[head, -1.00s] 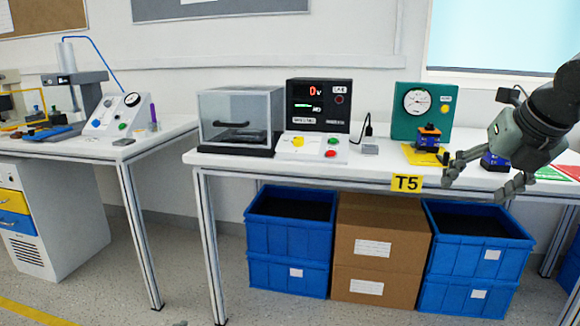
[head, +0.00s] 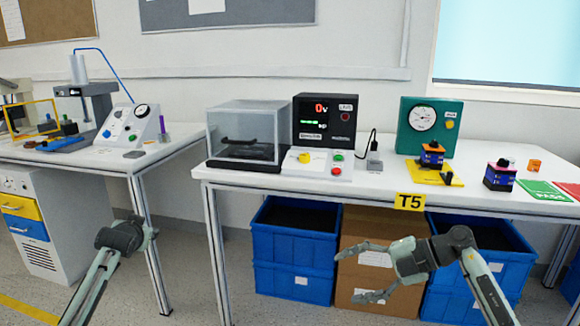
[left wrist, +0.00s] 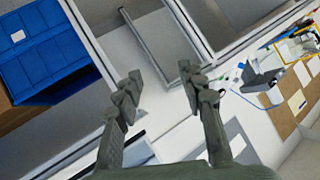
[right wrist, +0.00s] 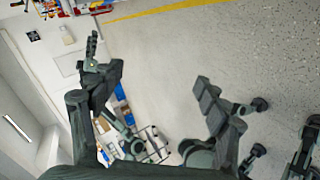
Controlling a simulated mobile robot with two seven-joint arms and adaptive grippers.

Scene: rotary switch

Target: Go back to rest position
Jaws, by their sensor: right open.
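My right gripper (head: 365,273) is open and empty in the head view, in front of the cardboard boxes under the bench and below its edge. Its spread fingers also show in the right wrist view (right wrist: 150,85), with floor between them. My left arm shows at the lower left of the head view, in front of the gap between the two benches; its fingers are hard to make out there. In the left wrist view my left gripper (left wrist: 160,95) has its fingers apart with nothing between them.
The white bench (head: 385,185) carries a clear-lidded chamber (head: 245,135), a black meter (head: 323,120), a green gauge (head: 428,125) and small blue-orange units. Blue crates (head: 292,250) and cardboard boxes (head: 371,225) stand beneath. A second bench (head: 100,158) is at left. Floor in front is clear.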

